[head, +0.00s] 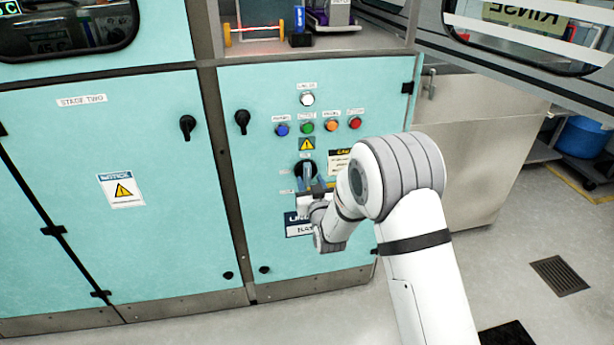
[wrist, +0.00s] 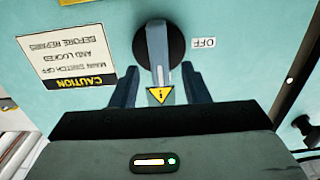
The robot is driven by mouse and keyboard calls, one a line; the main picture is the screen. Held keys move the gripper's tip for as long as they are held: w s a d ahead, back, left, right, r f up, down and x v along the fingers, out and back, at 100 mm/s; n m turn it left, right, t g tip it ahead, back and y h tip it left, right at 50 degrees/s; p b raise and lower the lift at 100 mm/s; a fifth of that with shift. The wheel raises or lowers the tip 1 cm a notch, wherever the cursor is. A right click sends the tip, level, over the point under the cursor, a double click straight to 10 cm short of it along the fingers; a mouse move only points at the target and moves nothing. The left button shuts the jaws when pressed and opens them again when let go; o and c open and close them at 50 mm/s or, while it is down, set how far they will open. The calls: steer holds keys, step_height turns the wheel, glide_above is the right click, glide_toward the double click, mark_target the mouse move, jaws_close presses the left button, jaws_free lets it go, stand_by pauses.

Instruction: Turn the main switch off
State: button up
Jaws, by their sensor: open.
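The main switch (head: 299,170) is a round black disc with a blue-grey bar handle on the teal cabinet front. In the wrist view, which is upside down, the switch (wrist: 157,45) has its handle upright, in line with the yellow warning triangle. An OFF label (wrist: 204,43) is at the side, away from the handle's line. My gripper (head: 317,189) is in front of the switch and partly covers it in the head view. In the wrist view my gripper (wrist: 158,75) is open, its fingers on either side of the handle's near end. I cannot tell whether they touch it.
Coloured buttons (head: 307,127) and a white lamp (head: 307,99) sit above the switch. A black door handle (head: 242,121) is to the left. A caution sign (wrist: 70,62) is beside the switch. Clear floor (head: 500,235) lies at the right.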

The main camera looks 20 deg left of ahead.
mark_target(308, 176)
steer(key=x, duration=0.5)
steer(key=shift+s, duration=0.1)
jaws_close()
stand_by(0.3)
